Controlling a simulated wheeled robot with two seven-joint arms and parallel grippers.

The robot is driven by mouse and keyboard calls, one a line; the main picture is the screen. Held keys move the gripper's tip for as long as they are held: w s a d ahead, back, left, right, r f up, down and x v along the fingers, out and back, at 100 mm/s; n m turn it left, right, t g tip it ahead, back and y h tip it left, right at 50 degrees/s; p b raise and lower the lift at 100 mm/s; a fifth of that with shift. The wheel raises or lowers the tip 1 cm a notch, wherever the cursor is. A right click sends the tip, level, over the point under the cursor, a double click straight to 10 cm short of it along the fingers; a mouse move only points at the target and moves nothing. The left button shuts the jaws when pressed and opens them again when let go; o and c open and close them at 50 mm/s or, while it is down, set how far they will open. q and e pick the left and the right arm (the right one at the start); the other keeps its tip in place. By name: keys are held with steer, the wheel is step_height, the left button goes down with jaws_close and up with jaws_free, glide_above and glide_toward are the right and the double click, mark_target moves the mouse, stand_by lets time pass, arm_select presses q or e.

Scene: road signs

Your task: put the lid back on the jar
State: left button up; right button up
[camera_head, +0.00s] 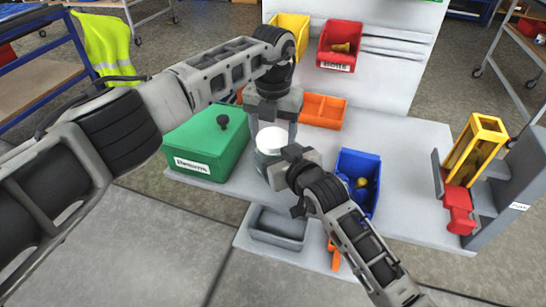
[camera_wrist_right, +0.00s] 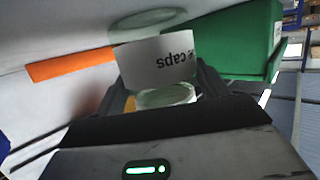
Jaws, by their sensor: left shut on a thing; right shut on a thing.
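The white round lid (camera_head: 271,138) is between the fingers of my left gripper (camera_head: 272,122), which comes down from above and is shut on it. The glass jar (camera_head: 262,160) is just below the lid. My right gripper (camera_head: 278,170) is shut on the jar from the front right. In the right wrist view the jar's white label (camera_wrist_right: 155,60) reads "e caps" upside down, between the dark fingers of my right gripper (camera_wrist_right: 165,88). I cannot tell whether the lid touches the jar's rim, as the grippers partly hide it.
A green box (camera_head: 208,142) with a knob stands left of the jar. A blue bin (camera_head: 372,165) is to the right, an orange tray (camera_head: 322,110) behind, and a grey tray (camera_head: 278,234) in front.

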arm_select(q)
steer(key=o, duration=1.1)
steer(key=shift+o, duration=0.2)
steer(key=shift+r, duration=0.15)
step_height(320, 180, up, 12)
arm_select(e)
steer(key=o, duration=2)
